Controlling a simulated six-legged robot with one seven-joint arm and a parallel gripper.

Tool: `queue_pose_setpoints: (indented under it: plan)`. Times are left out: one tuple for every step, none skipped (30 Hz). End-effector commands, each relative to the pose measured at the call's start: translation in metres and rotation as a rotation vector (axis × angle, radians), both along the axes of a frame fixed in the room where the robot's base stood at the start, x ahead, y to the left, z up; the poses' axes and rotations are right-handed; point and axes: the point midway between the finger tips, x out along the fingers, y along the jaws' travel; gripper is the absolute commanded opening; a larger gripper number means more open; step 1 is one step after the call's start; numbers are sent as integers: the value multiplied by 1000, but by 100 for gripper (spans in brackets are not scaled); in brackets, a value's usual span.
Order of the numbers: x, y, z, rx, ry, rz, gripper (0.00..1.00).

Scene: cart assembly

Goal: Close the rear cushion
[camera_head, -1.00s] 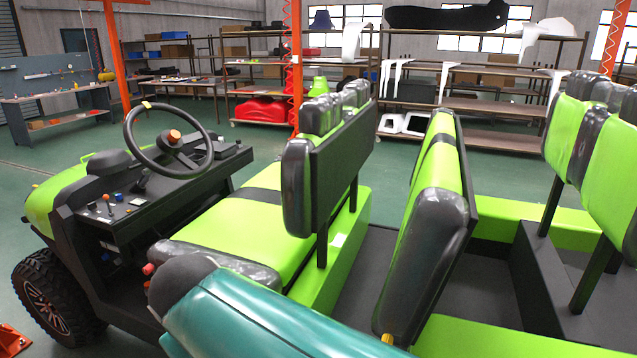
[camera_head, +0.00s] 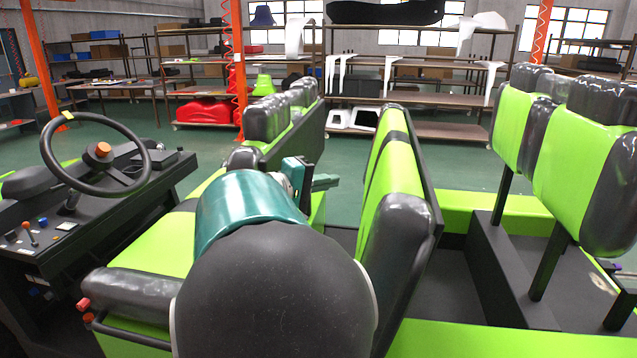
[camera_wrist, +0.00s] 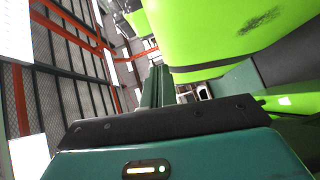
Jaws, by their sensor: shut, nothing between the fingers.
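The rear cushion (camera_head: 372,200), lime green with dark grey padded ends and a dark backing board, stands tilted up on edge in the middle of the cart. My gripper (camera_head: 328,182) is shut and empty. It points right, just left of the cushion's green face, and appears apart from it. My teal arm and its large dark joint hide the cushion's lower left part and some of the front seat. In the wrist view, my teal fingers (camera_wrist: 155,88) point away, and a lime green padded surface (camera_wrist: 210,35) is close at upper right; I cannot tell which cushion it is.
The front seat backrest (camera_head: 285,115) stands left of my gripper. Rear seat backrests (camera_head: 575,160) on dark posts stand at right. The steering wheel (camera_head: 58,118) is at left. Dark floor (camera_head: 465,285) lies open between the raised cushion and rear seats.

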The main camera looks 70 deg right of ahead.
Motion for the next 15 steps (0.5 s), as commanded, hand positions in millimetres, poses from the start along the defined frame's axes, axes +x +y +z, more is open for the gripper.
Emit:
queue_pose_setpoints:
  plan:
    - [-7, -9, -2, 0, 2, -4, 0]
    - [-10, -14, -2, 0, 1, -3, 0]
    - [-14, -20, -3, 0, 2, -4, 0]
    - [-17, -25, -4, 1, 1, -3, 0]
    - [-20, -31, -5, 1, 1, -4, 0]
    - [-24, -37, -6, 2, 2, -3, 0]
    - [-26, -42, -7, 2, 2, -3, 0]
    - [-29, -48, -7, 1, 2, -2, 0]
    - [-33, -54, -8, 2, 2, -3, 0]
    - [-36, -59, -9, 2, 2, -3, 0]
    - [-42, -59, -9, 2, 0, -3, 0]
    - [-49, -60, -11, 3, 0, -3, 0]
    - [-52, -61, -12, 3, 0, -2, 0]
    - [-56, -62, -12, 2, -1, 0, 0]
    - [-60, -63, -13, 1, -1, 0, 0]
